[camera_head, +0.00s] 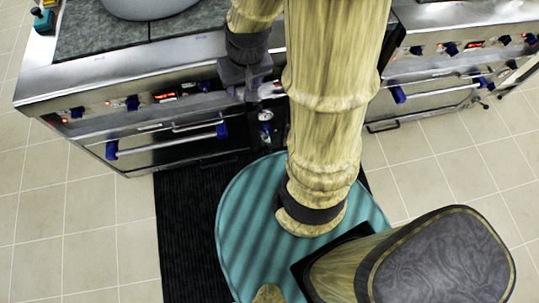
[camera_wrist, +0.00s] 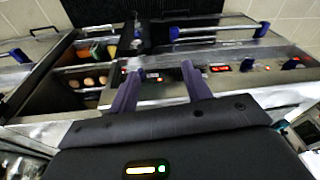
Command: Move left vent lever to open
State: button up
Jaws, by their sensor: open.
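I cannot pick out the left vent lever for certain in either view. Small fittings, including a round pale one (camera_head: 265,115), show on the narrow front between the two cooking units in the head view, beside my gripper (camera_head: 258,88). My arm hides part of that area. In the wrist view the two purple fingers of my gripper (camera_wrist: 160,82) are apart, with nothing held between them. They point at a metal control panel (camera_wrist: 225,68) with red lights. A small pale fitting (camera_wrist: 134,64) shows close to the left fingertip; whether they touch is unclear.
The left unit has an oven handle with blue ends (camera_head: 165,142); the right unit has a similar handle (camera_head: 440,92). An open compartment with food (camera_wrist: 94,77) shows in the wrist view. A black mat (camera_head: 185,235) lies on tiled floor, which is clear at left.

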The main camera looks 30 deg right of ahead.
jog(key=w+d+f+m+b, duration=0.25)
jog(key=f+b, duration=0.75)
jog(key=f, duration=0.5)
jog(key=w+d+f+m+b, duration=0.2)
jog(key=w+d+f+b, duration=0.15)
jog(key=f+b, duration=0.8)
jog(key=m+g+b, duration=0.1)
jog(key=m+b, duration=0.3)
jog(key=b, duration=1)
send_over(270, 150)
jog(key=s+d, duration=0.2)
notch_tip(270, 150, down, 29)
jog(key=shift+s+a+y, duration=0.1)
jog(key=shift+a+y, duration=0.1)
jog(key=shift+y, duration=0.2)
jog(key=f+b, duration=0.3)
jog(key=f, duration=0.2)
jog(key=w+a+f+b, duration=0.1)
jog(key=f+b, duration=0.2)
jog(key=f, duration=0.3)
jog(key=w+f+b, duration=0.1)
jog(key=f+b, duration=0.3)
jog(key=f, duration=0.2)
jog(key=shift+a+f, duration=0.15)
jog(key=shift+a, duration=0.25)
jog(key=shift+w, duration=0.1)
grip_shut()
